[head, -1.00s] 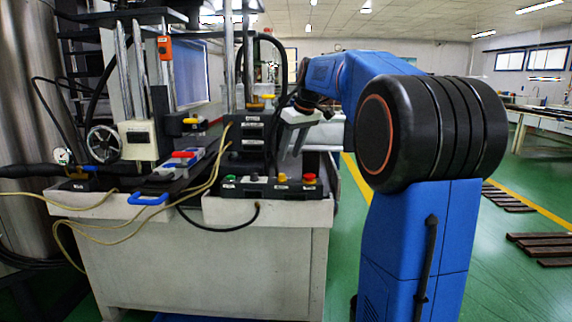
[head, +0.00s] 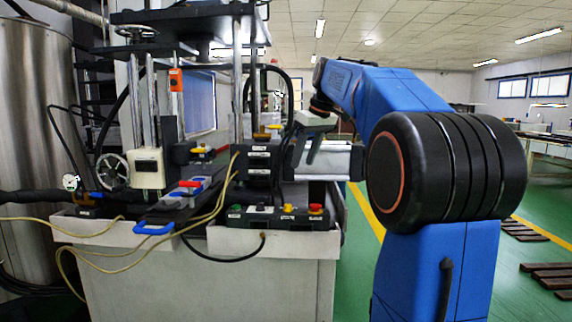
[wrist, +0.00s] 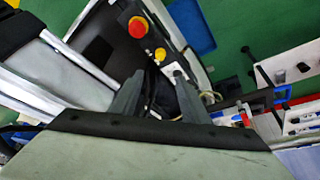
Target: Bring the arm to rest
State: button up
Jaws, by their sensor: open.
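My blue arm (head: 385,92) is bent at its large black joint (head: 445,165) and reaches left towards the machine. My gripper (head: 311,150) hangs at its end beside the black labelled blocks, above the control panel's right end. In the wrist view my gripper (wrist: 158,92) shows two dark fingers spread apart, with nothing seen held between them. The red button (wrist: 138,27) and yellow button (wrist: 160,54) of the panel show beyond the fingers. I cannot tell from these views how near the fingers are to the panel.
The press machine (head: 200,270) stands at the left with columns, a handwheel (head: 112,170), hoses and a blue handle (head: 153,229). The control panel (head: 275,218) lies on its front ledge. A silver box-like part (head: 335,162) is behind my gripper. Pallets (head: 553,272) lie on the floor at right.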

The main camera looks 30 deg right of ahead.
jog(key=s+a+f+m, duration=0.1)
jog(key=s+a+f, duration=1.1)
jog(key=s+a, duration=0.25)
jog(key=s+a+f, duration=0.2)
jog(key=s+f, duration=0.7)
jog(key=f, duration=0.1)
jog(key=s+a+f+m+h, duration=0.1)
jog(key=s+a+f, duration=0.2)
jog(key=s+f, duration=0.6)
jog(key=shift+a+f, duration=0.35)
jog(key=shift+f, duration=0.4)
jog(key=shift+s, duration=0.1)
